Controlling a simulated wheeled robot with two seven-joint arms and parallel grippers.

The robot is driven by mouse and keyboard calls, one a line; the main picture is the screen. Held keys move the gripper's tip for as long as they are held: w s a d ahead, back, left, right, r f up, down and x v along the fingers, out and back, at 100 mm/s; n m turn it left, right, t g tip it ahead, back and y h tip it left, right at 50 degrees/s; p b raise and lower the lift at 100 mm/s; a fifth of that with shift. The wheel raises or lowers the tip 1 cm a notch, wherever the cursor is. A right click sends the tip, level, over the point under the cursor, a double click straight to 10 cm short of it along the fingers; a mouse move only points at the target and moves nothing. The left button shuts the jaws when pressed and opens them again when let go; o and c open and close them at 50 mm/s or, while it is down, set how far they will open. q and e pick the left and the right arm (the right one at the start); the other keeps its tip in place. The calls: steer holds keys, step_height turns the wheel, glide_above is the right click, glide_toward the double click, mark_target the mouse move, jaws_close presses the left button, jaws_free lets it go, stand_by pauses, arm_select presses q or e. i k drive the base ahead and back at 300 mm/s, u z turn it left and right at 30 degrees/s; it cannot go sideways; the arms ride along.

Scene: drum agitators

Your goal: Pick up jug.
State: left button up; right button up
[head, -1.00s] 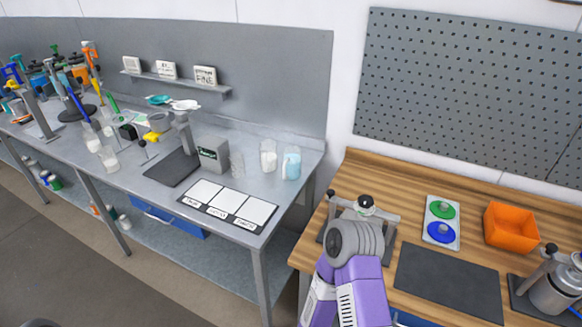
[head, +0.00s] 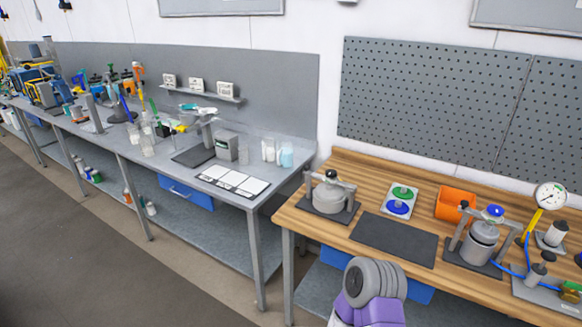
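No clearly recognisable jug with a handle shows; the vessels are too small to tell. On the grey metal bench, a clear vessel with pale blue contents (head: 286,156) stands near the right end. A clear vessel with white contents (head: 268,150) stands just left of it. A clear, empty-looking vessel (head: 243,153) is farther left. Neither of my grippers is in view. Only a purple and grey part of my arm shows at the bottom, in front of the wooden bench.
The grey bench (head: 285,181) also bears white cards (head: 232,179) and a grey box (head: 227,146). The wooden bench (head: 345,174) on the right carries two metal pots (head: 328,196) (head: 481,243), a dark mat (head: 394,239) and an orange bin (head: 455,203). Open floor lies at the left.

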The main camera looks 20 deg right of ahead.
mark_target(285, 155)
steer(key=u, duration=0.55)
steer(key=i, duration=2)
steer(key=z, duration=0.95)
